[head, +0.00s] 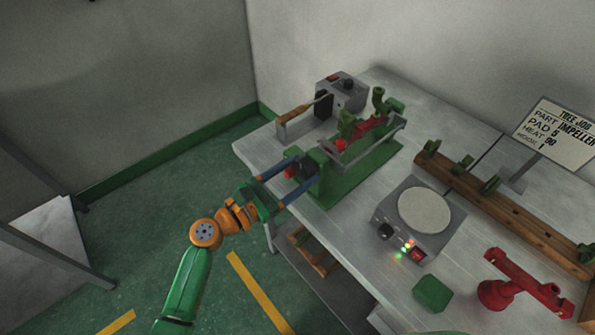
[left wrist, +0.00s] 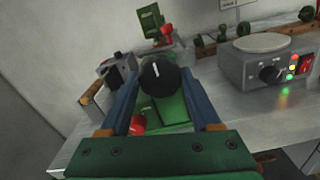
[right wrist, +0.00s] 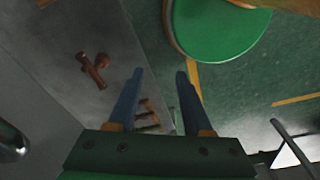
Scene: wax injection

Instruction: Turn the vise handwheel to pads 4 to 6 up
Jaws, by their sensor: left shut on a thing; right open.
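The vise (head: 352,170) is a green stand with a long grey bar, red parts and green upright pads (head: 380,102) on top. Its handwheel is a black round knob (left wrist: 160,82) with a white mark pointing nearly straight up in the left wrist view. My left gripper (left wrist: 157,74) has its blue fingers on both sides of the knob and is shut on it. In the head view this gripper (head: 300,166) reaches the vise's near left end. My right gripper (right wrist: 155,72) is open and empty. I cannot read pad numbers.
A grey box with a wood-handled tool (head: 300,110) stands behind the vise. A round-topped hot plate (head: 425,210) with lit lamps, a green block (head: 433,292), a red stand (head: 515,285), a wooden rack (head: 500,205) and a sign (head: 556,132) occupy the table's right.

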